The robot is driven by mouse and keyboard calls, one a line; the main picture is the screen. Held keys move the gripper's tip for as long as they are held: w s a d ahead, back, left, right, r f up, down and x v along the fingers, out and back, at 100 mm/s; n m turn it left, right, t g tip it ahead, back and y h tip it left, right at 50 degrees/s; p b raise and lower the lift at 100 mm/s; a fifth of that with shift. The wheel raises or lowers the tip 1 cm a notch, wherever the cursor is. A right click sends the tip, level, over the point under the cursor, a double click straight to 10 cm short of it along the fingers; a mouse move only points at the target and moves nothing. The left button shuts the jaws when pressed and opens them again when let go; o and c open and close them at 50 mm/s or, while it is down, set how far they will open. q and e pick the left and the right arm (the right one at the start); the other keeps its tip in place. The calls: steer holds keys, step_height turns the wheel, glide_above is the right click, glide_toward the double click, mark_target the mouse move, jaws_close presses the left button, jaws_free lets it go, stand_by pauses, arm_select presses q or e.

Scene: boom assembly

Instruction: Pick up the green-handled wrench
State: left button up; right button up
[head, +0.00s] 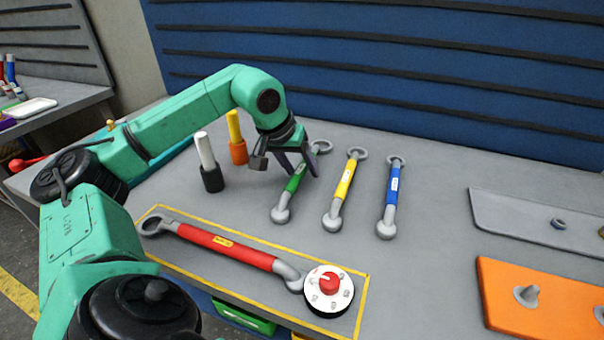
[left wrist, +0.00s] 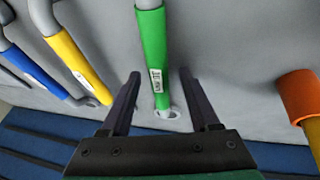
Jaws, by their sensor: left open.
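The green-handled wrench (head: 292,186) lies on the grey table, leftmost of three similar wrenches, its ring end toward the back. My left gripper (head: 303,172) is over its upper handle, the fingers apart on either side of it. In the left wrist view, the green handle (left wrist: 152,55) runs between the two open fingers of the left gripper (left wrist: 158,80), and no contact shows. The gripper hides part of the wrench in the head view. My right gripper is not in view.
A yellow wrench (head: 344,182) and a blue wrench (head: 392,190) lie to the right. White (head: 207,155) and orange (head: 238,152) upright tools stand close on the left. A red wrench (head: 225,245) lies in front beside a dial (head: 328,290). An orange plate (head: 510,300) is at right.

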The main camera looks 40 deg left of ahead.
arm_select(q)
steer(key=shift+s+r, duration=0.1)
jaws_close()
stand_by(1.2)
